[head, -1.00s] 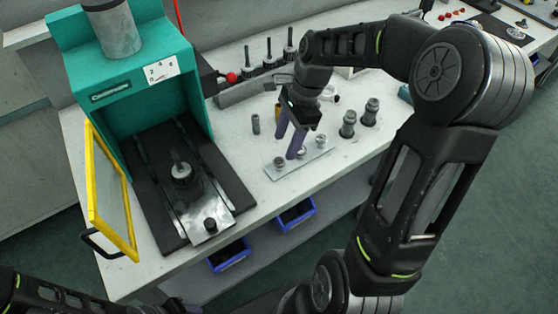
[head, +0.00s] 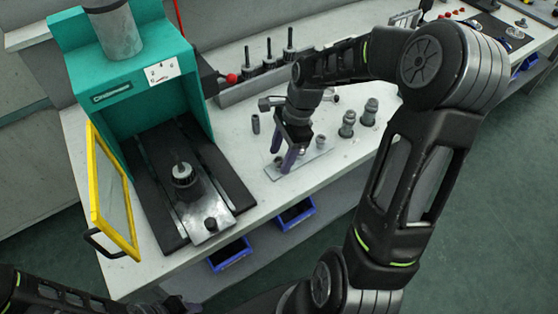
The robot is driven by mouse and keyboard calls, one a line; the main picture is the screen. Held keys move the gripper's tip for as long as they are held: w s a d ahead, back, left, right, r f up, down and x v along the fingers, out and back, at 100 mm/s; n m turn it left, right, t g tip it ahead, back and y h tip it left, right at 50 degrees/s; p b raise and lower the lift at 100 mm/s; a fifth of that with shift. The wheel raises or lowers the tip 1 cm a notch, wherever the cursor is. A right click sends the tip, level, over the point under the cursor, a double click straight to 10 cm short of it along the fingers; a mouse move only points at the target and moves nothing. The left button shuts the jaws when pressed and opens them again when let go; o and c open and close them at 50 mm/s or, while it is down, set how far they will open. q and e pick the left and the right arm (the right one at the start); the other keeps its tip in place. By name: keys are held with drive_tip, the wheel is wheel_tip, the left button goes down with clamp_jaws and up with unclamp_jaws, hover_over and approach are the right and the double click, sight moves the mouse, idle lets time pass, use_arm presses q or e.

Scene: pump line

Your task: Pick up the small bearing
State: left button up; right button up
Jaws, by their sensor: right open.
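A light metal plate (head: 318,157) on the bench carries several small round metal parts. One bearing-like part (head: 320,142) stands uncovered at its right end. Another (head: 278,161) at the left end shows beside my fingers. The middle of the plate is hidden by my gripper. I cannot tell by size which is the small bearing. My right gripper (head: 282,151) is open, pointing down over the plate's left part, with its purple fingers apart around or just above the left part; contact cannot be told. Only a bit of my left gripper (head: 194,308) shows at the bottom edge.
A green press (head: 130,95) with an open yellow-framed door (head: 108,195) stands at left. Two grey stepped parts (head: 347,124) (head: 369,112) stand right of the plate, and a small grey cylinder (head: 255,123) stands behind it. Blue bins (head: 230,254) sit below the bench.

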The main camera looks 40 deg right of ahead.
sight(281, 163)
drive_tip(key=shift+c, duration=0.5)
drive_tip(key=c, duration=0.9)
drive_tip(key=shift+c, duration=0.2)
wheel_tip(281, 163, up, 10)
drive_tip(key=shift+r+b, duration=0.1)
drive_tip(key=shift+b, duration=0.2)
drive_tip(key=shift+c, duration=0.2)
